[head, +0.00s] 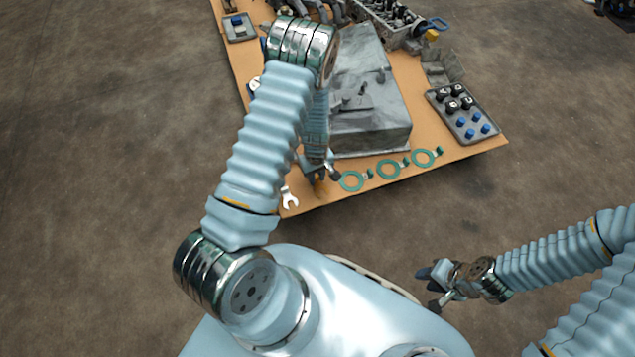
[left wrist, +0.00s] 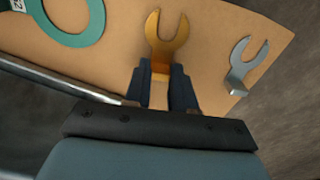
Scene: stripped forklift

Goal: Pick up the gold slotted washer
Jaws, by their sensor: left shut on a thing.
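The gold slotted washer (left wrist: 166,40) is a fork-shaped gold piece with an open slot and a bent tab. In the left wrist view, my left gripper (left wrist: 160,82) is shut on its tab, with dark fingers on both sides, and the slot points away from the gripper. In the head view, my left gripper (head: 317,174) is over the near edge of the table, and only a little of the washer (head: 320,187) shows below it. I cannot tell whether the washer touches the table. My right gripper (head: 436,277) is off the table at the lower right; its fingers are too small to judge.
A silver slotted washer (head: 290,199) lies beside the gold one, near the table corner; it also shows in the left wrist view (left wrist: 246,65). Three green rings (head: 388,169) lie along the edge. A large grey metal block (head: 370,125) stands behind. A tray (head: 462,111) is at right.

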